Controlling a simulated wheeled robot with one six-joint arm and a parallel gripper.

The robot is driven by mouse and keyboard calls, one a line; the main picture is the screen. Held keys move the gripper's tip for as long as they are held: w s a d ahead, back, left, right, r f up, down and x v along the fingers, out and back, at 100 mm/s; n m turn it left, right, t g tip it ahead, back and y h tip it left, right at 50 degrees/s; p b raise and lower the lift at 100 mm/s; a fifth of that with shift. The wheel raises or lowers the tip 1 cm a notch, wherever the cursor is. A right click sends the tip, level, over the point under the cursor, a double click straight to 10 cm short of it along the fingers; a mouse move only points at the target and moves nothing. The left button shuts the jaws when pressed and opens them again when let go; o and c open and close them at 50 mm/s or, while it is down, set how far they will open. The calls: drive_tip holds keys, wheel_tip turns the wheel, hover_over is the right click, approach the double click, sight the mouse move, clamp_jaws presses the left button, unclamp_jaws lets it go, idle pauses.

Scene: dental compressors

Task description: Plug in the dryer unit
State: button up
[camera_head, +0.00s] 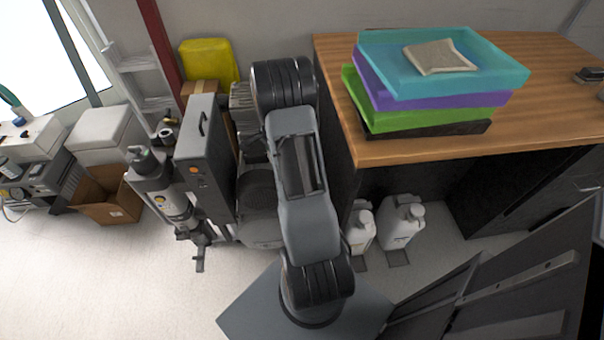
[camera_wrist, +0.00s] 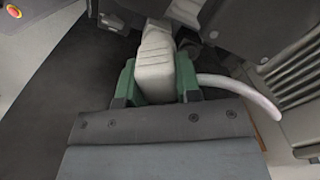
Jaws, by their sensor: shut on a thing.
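In the wrist view my gripper (camera_wrist: 156,76) has its green fingers shut on a pale, boxy plug (camera_wrist: 154,55). A white cable (camera_wrist: 245,90) curves off to the right from behind the right finger. The plug's far end meets dark, shadowed parts at the top of the view; I cannot tell whether it is in a socket. In the head view a tall dark grey cabinet with a top handle (camera_head: 203,150), possibly the dryer unit, stands left of my arm. My gripper and the plug are hidden there behind my arm.
A grey cylinder unit (camera_head: 165,190) stands left of the cabinet, a cardboard box (camera_head: 107,196) further left. A wooden desk (camera_head: 390,152) with stacked trays (camera_head: 440,68) is right of my arm, with white jugs (camera_head: 403,225) below. A ribbed grey housing (camera_wrist: 290,75) is close right of my gripper.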

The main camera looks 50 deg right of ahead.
drive_tip(key=shift+s+d+f+m+b, duration=0.7)
drive_tip(key=shift+d+f+m+b, duration=0.6)
drive_tip(key=shift+f+b, duration=1.05)
drive_tip(key=shift+s+d+f+m+b, duration=0.8)
drive_tip(key=shift+d+f+b, duration=0.85)
drive_tip(key=shift+f+b, duration=0.75)
drive_tip(key=shift+s+d+f+m+b, duration=0.6)
drive_tip(key=shift+d+f+m+b, duration=0.75)
drive_tip(key=shift+f+b, duration=1)
drive_tip(key=shift+d+f+p, duration=0.1)
drive_tip(key=shift+f+p, duration=0.3)
drive_tip(key=shift+f, duration=0.1)
drive_tip(key=shift+f+b, duration=0.45)
drive_tip(key=shift+f, duration=0.25)
drive_tip(key=o, duration=1)
wheel_tip(320, 180, up, 14)
drive_tip(key=p, duration=0.4)
drive_tip(key=shift+f+p, duration=0.1)
drive_tip(key=shift+p, duration=0.3)
